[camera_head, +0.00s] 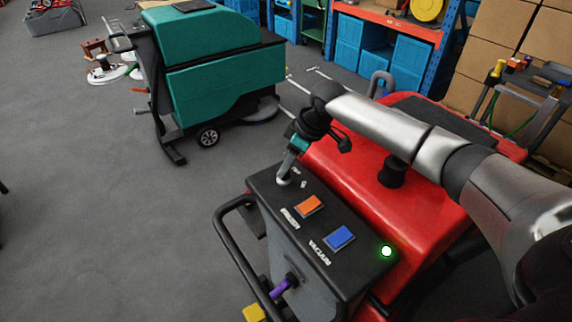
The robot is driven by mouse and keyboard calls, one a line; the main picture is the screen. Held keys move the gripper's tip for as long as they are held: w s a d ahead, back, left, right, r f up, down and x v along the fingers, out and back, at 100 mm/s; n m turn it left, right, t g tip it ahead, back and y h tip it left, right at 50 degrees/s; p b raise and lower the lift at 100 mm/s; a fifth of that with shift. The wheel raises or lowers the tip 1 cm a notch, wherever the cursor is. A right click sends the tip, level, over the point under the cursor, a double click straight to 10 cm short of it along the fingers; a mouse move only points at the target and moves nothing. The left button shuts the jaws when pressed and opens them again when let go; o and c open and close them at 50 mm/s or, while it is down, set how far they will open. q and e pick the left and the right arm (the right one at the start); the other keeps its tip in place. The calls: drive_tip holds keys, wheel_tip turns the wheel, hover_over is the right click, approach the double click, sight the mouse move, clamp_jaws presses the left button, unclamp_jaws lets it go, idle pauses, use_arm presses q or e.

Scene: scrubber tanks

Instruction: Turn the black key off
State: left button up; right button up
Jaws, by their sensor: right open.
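The red scrubber (360,165) has a black control panel (345,275) on its near side. A pale round fitting (284,181) sits at the panel's far left corner, beside small white lettering. My right gripper (290,162) reaches down over this fitting from the right, with its fingertips close to it. The gripper is open; I cannot tell whether it touches anything. I cannot make out the black key, which may be hidden by the gripper. A green light (387,251) is lit at the panel's right. My left gripper is not in view.
An orange button (309,205) and a blue button (339,238) lie on the panel. A purple knob (285,284) and a black handlebar (238,262) are at its front. A teal scrubber (215,85) stands behind.

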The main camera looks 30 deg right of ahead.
drive_tip(key=shift+x, duration=0.75)
drive_tip(key=shift+c, duration=0.2)
clamp_jaws()
